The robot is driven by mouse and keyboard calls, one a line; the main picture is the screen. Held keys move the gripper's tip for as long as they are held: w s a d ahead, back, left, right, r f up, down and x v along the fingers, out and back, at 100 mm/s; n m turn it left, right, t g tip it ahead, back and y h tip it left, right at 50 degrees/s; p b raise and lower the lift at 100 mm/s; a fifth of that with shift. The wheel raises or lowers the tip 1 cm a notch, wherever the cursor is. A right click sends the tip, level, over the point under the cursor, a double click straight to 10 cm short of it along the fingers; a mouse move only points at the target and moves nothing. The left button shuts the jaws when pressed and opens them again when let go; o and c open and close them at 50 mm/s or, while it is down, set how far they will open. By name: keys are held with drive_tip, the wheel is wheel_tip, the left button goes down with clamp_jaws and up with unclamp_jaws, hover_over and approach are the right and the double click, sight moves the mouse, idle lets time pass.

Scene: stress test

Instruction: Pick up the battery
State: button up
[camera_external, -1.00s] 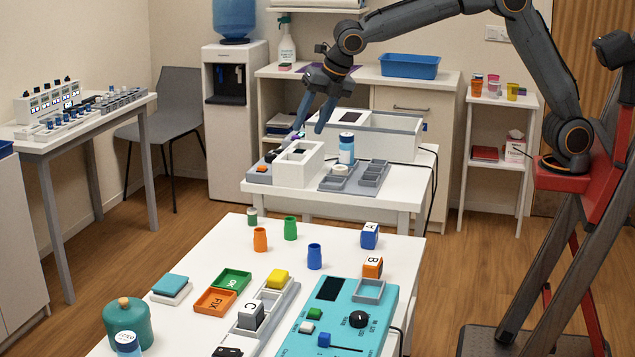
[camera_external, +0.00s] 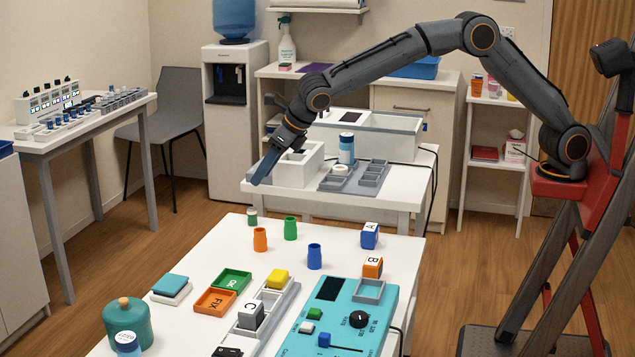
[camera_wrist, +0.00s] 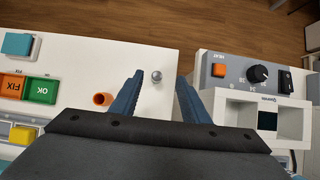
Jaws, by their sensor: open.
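The battery (camera_external: 252,216) looks like a small upright cylinder with a pale and green side, at the far left edge of the near white table (camera_external: 210,250). In the wrist view, its round silver top (camera_wrist: 156,76) shows near the table edge. My gripper (camera_external: 262,170) is open and empty, pointing down in front of the back table, above the battery. In the wrist view, the battery top lies between the two blue-grey fingertips (camera_wrist: 160,77), in line with the gap but lower. In the external view the fingers overlap each other.
An orange tube (camera_external: 260,239) stands close to the battery; a green one (camera_external: 290,228) stands to its right. The back table holds a white box unit (camera_external: 298,170) and a grey heat panel (camera_wrist: 245,75) beside the right finger. A gap separates the two tables.

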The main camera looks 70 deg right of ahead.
approach(253, 209)
drive_tip(key=x, duration=0.3)
drive_tip(key=shift+p+x, duration=0.6)
drive_tip(key=shift+x, duration=3.25)
drive_tip(key=shift+c, duration=0.3)
clamp_jaws()
